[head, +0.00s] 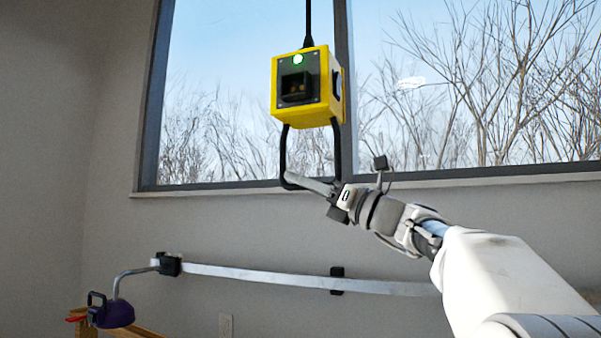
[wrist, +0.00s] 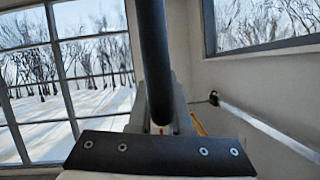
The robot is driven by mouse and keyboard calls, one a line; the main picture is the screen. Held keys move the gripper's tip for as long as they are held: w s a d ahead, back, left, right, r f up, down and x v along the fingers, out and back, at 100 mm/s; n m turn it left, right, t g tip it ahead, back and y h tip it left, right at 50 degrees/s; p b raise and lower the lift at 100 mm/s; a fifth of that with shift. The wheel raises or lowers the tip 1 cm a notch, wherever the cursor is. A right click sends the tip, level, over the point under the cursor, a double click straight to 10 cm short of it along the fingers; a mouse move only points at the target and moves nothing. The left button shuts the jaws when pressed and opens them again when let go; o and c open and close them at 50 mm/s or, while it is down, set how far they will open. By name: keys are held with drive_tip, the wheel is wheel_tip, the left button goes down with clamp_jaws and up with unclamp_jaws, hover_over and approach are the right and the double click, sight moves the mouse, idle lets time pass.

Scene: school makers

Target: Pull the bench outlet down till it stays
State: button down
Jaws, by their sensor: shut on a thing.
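The bench outlet (head: 306,88) is a yellow box with a black socket and a lit green lamp on its front. It hangs from a black cord in front of the window in the head view. A black loop handle (head: 283,150) hangs below the box. My gripper (head: 312,184) is at the bottom of this handle, shut on it. In the wrist view the handle bar (wrist: 153,60) runs as a dark tube down between my fingers (wrist: 160,120). The fingertips are partly hidden behind it.
A metal rail (head: 260,276) runs along the wall below the window sill (head: 450,180). A purple lamp-like thing (head: 118,312) on a bent arm stands at lower left. A wall socket (head: 226,325) is low on the wall. The space directly under the handle looks free above the rail.

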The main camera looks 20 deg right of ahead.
wheel_tip(320, 180, down, 34)
drive_tip(key=b, duration=1.6)
drive_tip(key=shift+f, duration=0.2)
drive_tip(key=c, duration=0.8)
unclamp_jaws()
drive_tip(key=shift+c, duration=0.2)
drive_tip(key=shift+s+d, duration=0.1)
drive_tip(key=p+v, duration=0.2)
drive_tip(key=v, duration=1.5)
